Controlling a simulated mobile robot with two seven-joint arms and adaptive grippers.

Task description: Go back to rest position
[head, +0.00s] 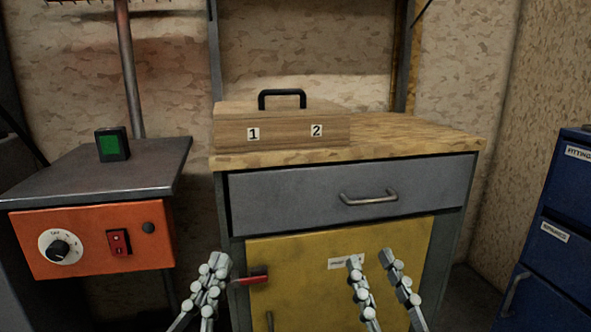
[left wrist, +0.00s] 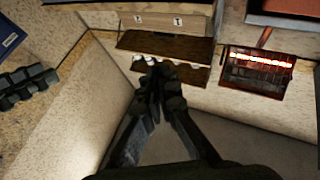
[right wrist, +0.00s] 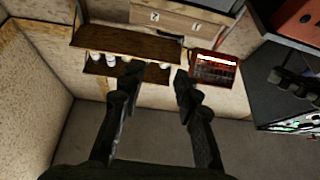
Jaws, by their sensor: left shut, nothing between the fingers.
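My left gripper (head: 208,284) is in the lower middle of the head view, in front of the cabinet's left edge. Its fingers are together with nothing between them, and they also show closed in the left wrist view (left wrist: 158,85). My right gripper (head: 372,272) is to the right of it, in front of the yellow cabinet door (head: 300,258). Its fingers are apart and empty, with a clear gap in the right wrist view (right wrist: 158,78). Both grippers appear clear of the furniture.
A wooden box (head: 284,132) with a black handle, marked 1 and 2, sits on the wooden workbench top (head: 420,138). A grey drawer (head: 290,196) is below. An orange control panel (head: 98,244) stands left; a blue cabinet (head: 560,215) stands right. A red-handled latch (head: 252,278) is near my left gripper.

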